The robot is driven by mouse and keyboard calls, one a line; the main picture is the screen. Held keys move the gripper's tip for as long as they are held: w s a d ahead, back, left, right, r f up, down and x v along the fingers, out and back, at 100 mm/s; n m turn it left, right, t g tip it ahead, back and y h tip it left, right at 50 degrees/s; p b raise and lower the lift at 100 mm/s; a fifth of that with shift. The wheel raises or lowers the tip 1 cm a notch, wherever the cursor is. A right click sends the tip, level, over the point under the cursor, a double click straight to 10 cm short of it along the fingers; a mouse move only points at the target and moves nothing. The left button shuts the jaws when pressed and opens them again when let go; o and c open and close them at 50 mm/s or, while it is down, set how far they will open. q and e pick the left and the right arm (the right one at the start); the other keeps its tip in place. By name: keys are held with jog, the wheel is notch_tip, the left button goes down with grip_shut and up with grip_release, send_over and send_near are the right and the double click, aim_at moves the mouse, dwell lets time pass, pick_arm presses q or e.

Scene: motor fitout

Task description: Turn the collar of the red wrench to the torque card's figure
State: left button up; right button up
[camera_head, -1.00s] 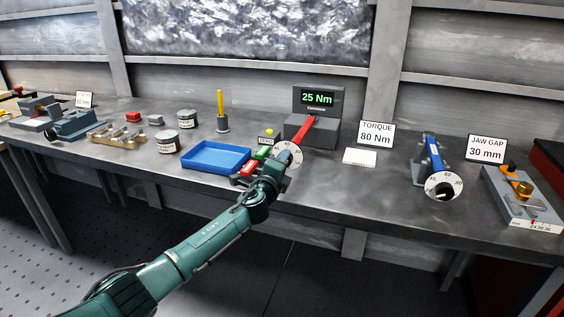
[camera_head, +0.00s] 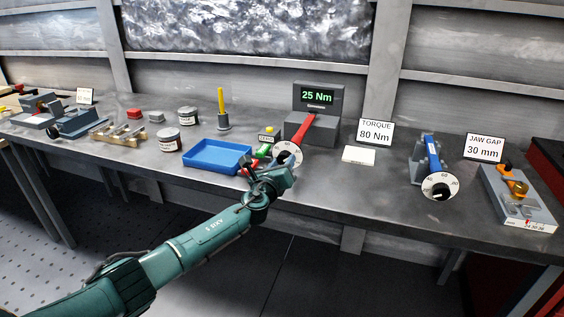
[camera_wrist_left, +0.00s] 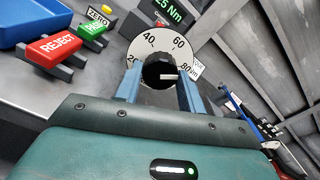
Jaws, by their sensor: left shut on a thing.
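The red wrench (camera_head: 303,127) lies with its head at the grey tester, its near end toward me. Its white dial (camera_wrist_left: 165,42) is marked 20 to 80 Nm. My left gripper (camera_wrist_left: 160,80) is shut on the black collar (camera_wrist_left: 158,69) at the dial's centre, one finger on each side. In the head view my left gripper (camera_head: 284,165) covers the collar. The torque card (camera_head: 376,133) reads 80 Nm. My right gripper is not in view.
The tester display (camera_head: 317,97) reads 25 Nm. The red REJECT button (camera_wrist_left: 57,48) and green button (camera_wrist_left: 94,32) are left of my gripper, beside the blue tray (camera_head: 187,161). A blue wrench (camera_head: 432,152) stands to the right, beyond a white block (camera_head: 359,155).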

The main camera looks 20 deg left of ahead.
pick_arm(q)
jog(key=shift+m, duration=0.6)
jog(key=o, duration=1)
jog(key=s, duration=0.4)
jog(key=s+p, duration=0.1)
jog(key=s, duration=0.3)
jog(key=s+p, duration=0.1)
jog(key=s, duration=0.4)
jog(key=shift+s+a, duration=0.1)
jog(key=shift+a, duration=0.15)
